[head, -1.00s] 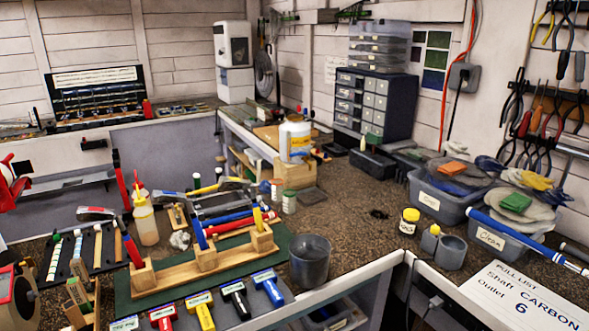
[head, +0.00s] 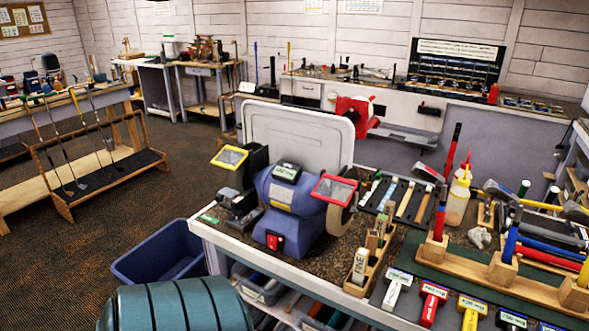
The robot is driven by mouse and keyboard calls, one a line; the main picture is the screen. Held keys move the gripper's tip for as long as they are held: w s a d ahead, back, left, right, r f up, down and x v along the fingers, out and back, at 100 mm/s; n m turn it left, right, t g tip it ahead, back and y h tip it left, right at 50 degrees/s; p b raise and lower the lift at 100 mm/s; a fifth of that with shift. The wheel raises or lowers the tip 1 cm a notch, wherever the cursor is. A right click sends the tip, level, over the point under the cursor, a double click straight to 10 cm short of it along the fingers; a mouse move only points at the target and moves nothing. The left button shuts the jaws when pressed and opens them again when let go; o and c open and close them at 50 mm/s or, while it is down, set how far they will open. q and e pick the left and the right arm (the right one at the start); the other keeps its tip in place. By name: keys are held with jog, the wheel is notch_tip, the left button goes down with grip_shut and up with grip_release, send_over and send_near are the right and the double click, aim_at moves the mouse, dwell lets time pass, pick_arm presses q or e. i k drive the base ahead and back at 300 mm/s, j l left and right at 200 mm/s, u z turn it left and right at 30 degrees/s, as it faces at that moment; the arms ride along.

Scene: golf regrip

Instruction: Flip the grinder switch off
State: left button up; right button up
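The bench grinder (head: 292,200) stands on the left corner of the workbench in the head view. It has a blue-purple body, a wheel at each side and red-framed and yellow-framed eye shields. Its red switch (head: 275,241) sits low on the front of the base, facing me. The switch is too small to tell its position. Neither of my grippers is in view.
A light backboard (head: 298,137) stands behind the grinder. A wooden block holder (head: 367,263), tool rack and several coloured handles lie to its right. A blue bin (head: 162,254) is on the floor at left, and a teal ribbed drum (head: 178,305) is in front.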

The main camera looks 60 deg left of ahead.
aim_at(271, 244)
jog(key=j+u, duration=0.15)
jog(key=u, duration=1.85)
